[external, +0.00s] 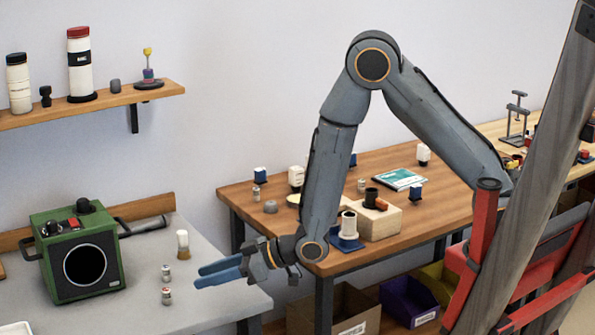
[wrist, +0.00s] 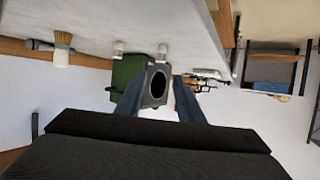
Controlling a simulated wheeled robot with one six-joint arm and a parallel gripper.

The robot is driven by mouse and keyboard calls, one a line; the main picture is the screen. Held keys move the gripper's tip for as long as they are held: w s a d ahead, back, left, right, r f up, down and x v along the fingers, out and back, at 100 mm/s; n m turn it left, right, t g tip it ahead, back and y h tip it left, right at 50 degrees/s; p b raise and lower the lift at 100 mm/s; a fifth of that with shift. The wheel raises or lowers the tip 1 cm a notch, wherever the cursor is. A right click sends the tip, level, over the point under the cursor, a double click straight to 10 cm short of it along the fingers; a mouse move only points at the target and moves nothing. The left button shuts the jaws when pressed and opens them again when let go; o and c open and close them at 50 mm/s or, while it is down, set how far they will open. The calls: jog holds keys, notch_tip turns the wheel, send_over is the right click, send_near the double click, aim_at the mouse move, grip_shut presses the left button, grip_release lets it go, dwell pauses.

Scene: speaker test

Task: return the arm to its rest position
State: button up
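My arm is raised and bent over the wooden table in the external view, with its elbow high and the forearm hanging down to the left. My gripper (external: 198,276) points left over the front edge area of the grey bench (external: 215,308). Its two blue fingers are apart with nothing between them. In the wrist view the fingers of my gripper (wrist: 158,82) are also spread. The green speaker box (external: 62,268) with a round black cone stands on the bench, left of the fingertips and apart from them. The speaker box (wrist: 124,72) shows beyond the fingers in the wrist view.
Two small cylinders (external: 166,272) (external: 167,296) and a brush (external: 183,243) stand between speaker and gripper. The wooden table (external: 395,235) holds a wooden block (external: 380,225) and several small items near my forearm. A wall shelf (external: 110,98) holds bottles. The air above the arm is clear.

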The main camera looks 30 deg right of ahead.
jog(key=shift+w, duration=0.1)
dwell(0.3)
